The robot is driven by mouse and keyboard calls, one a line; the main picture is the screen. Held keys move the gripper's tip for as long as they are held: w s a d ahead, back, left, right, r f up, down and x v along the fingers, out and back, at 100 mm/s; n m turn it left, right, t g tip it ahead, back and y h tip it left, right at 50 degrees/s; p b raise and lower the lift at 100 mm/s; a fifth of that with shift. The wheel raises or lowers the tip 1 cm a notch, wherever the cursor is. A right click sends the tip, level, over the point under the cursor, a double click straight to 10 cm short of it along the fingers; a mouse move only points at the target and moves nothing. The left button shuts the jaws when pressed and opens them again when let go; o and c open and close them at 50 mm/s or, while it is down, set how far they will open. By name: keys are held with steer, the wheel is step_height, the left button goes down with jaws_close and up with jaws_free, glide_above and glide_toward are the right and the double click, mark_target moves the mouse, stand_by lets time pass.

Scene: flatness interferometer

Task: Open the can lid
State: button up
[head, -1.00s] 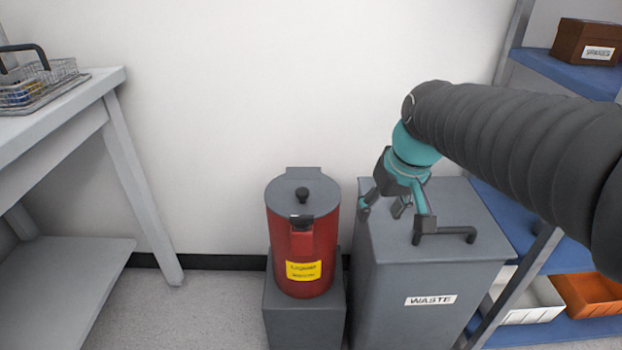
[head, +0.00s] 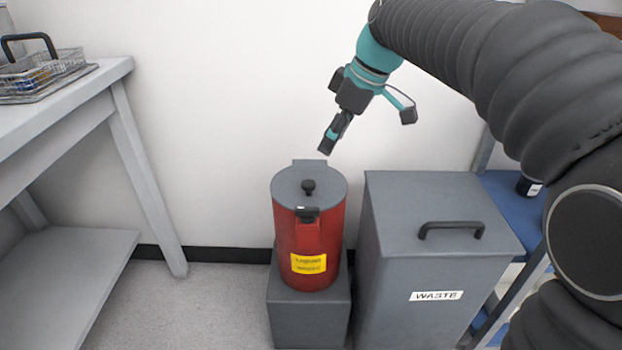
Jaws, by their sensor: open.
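A red can (head: 289,236) with a yellow label reading "LIQUID" stands upright on a grey block (head: 308,312). Its round grey lid (head: 289,183) lies flat and closed on top, with a black knob (head: 308,187) in the middle. My gripper (head: 332,141) is open and empty. In the picture it hangs just above and right of the lid, pointing down and left, apart from the knob.
A grey waste bin (head: 405,255) with a black handle (head: 452,229) stands right of the can. A table (head: 75,100) with a wire basket (head: 45,80) is at left. Blue shelving (head: 508,200) holds a dark jar (head: 529,186) at right. Floor between table and can is clear.

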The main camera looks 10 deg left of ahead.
mark_target(309, 183)
steer(key=b+x, duration=0.1)
steer(key=x, duration=1.1)
steer(key=shift+a+f, duration=0.1)
steer(key=shift+f, duration=0.15)
jaws_close()
